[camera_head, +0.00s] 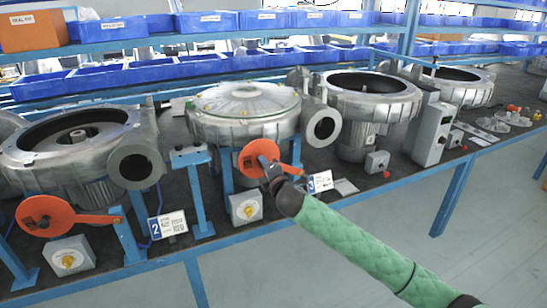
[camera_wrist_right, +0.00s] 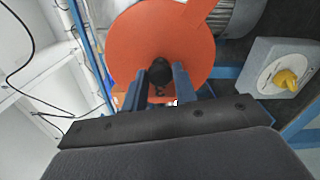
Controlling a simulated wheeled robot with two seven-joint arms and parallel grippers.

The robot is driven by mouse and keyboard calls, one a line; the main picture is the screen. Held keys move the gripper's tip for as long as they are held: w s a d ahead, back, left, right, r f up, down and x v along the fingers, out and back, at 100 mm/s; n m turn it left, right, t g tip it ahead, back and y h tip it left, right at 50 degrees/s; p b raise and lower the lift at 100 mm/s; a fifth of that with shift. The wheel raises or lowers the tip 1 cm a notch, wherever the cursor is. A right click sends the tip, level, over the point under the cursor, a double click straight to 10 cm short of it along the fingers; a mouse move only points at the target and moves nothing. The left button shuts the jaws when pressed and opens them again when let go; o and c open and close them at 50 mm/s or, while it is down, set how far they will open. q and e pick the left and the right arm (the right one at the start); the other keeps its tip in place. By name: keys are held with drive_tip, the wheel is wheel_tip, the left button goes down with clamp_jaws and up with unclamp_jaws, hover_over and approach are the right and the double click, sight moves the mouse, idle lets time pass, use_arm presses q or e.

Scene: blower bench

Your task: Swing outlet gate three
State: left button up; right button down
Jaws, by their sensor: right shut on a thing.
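Outlet gate three is an orange disc (camera_head: 253,153) with an orange arm. It hangs on a blue post below and left of the grey blower's open round outlet (camera_head: 323,127); the sign with a 3 (camera_head: 320,181) stands at its right. In the wrist view the orange disc (camera_wrist_right: 125,45) fills the top middle. My right gripper (camera_head: 274,172) is at the disc's face. In the wrist view its fingers (camera_wrist_right: 162,78) are shut on the dark knob (camera_wrist_right: 159,68) of the gate. Much of the gate's arm is hidden behind my gripper. My left gripper is out of view.
Gate two (camera_head: 42,214), another orange disc, stands at the left by sign 2 (camera_head: 168,225). A grey switch box with a yellow knob (camera_head: 246,208) sits just below gate three. Blue bin shelves (camera_head: 200,65) run behind. Floor at the lower right is clear.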

sight(256, 169)
drive_tip(key=shift+s+a+f+n, duration=0.1)
drive_tip(key=shift+a+f+n, duration=0.25)
drive_tip(key=shift+f, duration=0.25)
drive_tip(key=shift+s+a+f+n, duration=0.1)
drive_tip(key=shift+a+f+n, duration=0.2)
drive_tip(key=shift+f, duration=0.25)
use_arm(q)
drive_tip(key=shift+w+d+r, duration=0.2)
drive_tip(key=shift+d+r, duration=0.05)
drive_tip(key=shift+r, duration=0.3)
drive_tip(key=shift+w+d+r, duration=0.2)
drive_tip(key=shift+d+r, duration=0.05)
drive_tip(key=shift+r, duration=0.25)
use_arm(e)
drive_tip(key=shift+s+a+f+n, duration=0.1)
drive_tip(key=shift+f+n, duration=0.35)
drive_tip(key=shift+f, duration=0.05)
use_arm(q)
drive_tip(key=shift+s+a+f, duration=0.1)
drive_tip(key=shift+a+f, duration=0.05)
use_arm(e)
drive_tip(key=shift+f, duration=0.1)
drive_tip(key=c, duration=1.1)
unclamp_jaws()
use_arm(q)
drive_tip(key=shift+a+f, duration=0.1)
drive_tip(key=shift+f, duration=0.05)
